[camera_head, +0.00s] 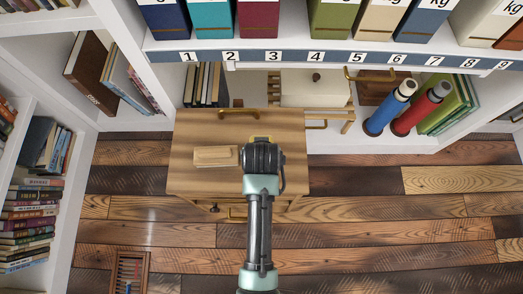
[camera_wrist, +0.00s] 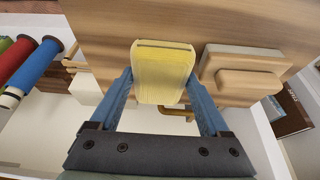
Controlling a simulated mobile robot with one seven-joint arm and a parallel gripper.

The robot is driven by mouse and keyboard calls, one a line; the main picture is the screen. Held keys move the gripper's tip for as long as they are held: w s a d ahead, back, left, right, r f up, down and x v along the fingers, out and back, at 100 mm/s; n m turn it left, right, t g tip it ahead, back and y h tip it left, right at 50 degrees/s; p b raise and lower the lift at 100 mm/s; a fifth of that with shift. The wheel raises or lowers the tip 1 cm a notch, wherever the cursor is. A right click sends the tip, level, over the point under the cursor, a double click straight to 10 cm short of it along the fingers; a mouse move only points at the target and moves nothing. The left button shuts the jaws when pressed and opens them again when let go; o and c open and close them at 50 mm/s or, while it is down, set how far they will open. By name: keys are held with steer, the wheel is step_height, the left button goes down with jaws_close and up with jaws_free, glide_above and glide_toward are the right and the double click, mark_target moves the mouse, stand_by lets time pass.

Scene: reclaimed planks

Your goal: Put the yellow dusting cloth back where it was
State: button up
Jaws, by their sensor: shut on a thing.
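The yellow dusting cloth (camera_wrist: 163,73) is a folded block between the two blue fingers of my gripper (camera_wrist: 160,90) in the wrist view. My gripper is shut on it. In the head view only a thin yellow edge of the cloth (camera_head: 262,138) shows beyond my gripper (camera_head: 262,146), which hides the rest. My gripper is over the right part of the wooden cabinet top (camera_head: 225,130). I cannot tell whether the cloth touches the top.
A pale wooden block (camera_head: 215,156) lies on the cabinet top, just left of my gripper. Behind stand a cream box (camera_head: 310,92), a blue roll (camera_head: 390,108) and a red roll (camera_head: 420,108). A numbered shelf (camera_head: 330,58) with binders runs above. The cabinet top's left front is clear.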

steer(key=shift+f+b, duration=0.85)
steer(key=shift+f, duration=1.35)
steer(key=shift+f, duration=0.2)
steer(key=o, duration=1)
steer(key=shift+o, duration=0.2)
steer(key=shift+r, duration=0.15)
